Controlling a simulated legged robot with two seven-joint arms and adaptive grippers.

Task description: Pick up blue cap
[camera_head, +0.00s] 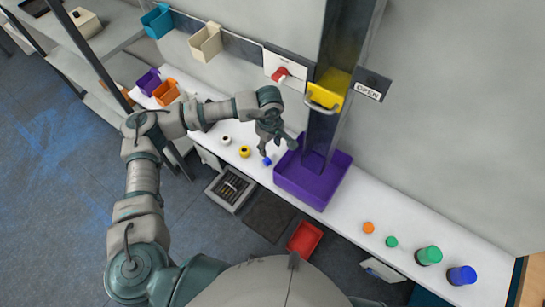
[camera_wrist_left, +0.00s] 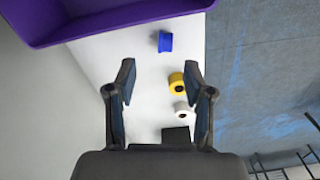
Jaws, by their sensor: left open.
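The blue cap (camera_head: 267,161) is a small blue piece on the white counter (camera_head: 335,218), just left of the purple bin (camera_head: 311,178). It also shows in the left wrist view (camera_wrist_left: 165,42), beyond the fingertips and near the bin's wall. My left gripper (camera_head: 277,146) is above the counter, close to the blue cap and apart from it. In the left wrist view the gripper (camera_wrist_left: 160,78) has its two fingers spread, with nothing between them. My right gripper is not in view.
A yellow roll (camera_head: 244,151) and a white roll (camera_head: 225,140) lie left of the blue cap. A clear chute (camera_head: 335,85) rises from the purple bin. Orange (camera_head: 368,227), green (camera_head: 428,255) and blue (camera_head: 462,275) items stand at the counter's right end. A red tray (camera_head: 304,239) is below.

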